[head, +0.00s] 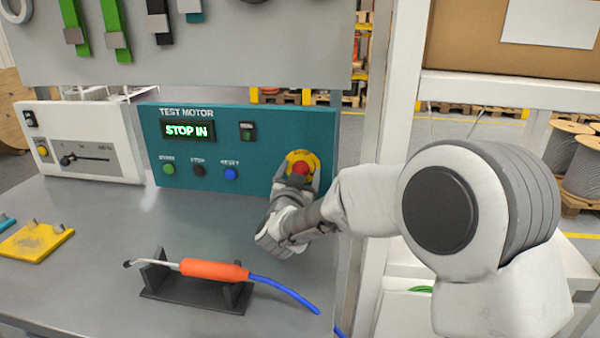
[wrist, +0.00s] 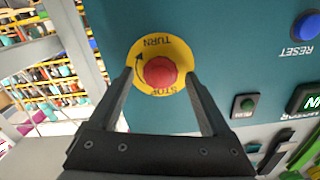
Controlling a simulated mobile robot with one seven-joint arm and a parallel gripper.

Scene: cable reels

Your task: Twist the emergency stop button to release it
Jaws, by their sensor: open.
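The red emergency stop button (wrist: 160,72) sits on a round yellow plate (wrist: 136,52) marked TURN and STOP, with an arrow. In the head view the button (head: 299,168) is at the right end of the teal TEST MOTOR panel (head: 260,130), partly hidden by my gripper. The panel's display (head: 187,130) reads STOP IN in green. My gripper (wrist: 159,78) is open in the wrist view, with one finger on each side of the button. I cannot tell whether the fingers touch it.
Green, black and blue buttons (head: 231,174) sit left on the panel. A white box (head: 80,140) stands beside it. An orange-handled tool (head: 213,270) rests on a dark stand on the grey bench (head: 90,215). A white shelf post (head: 400,110) stands close right.

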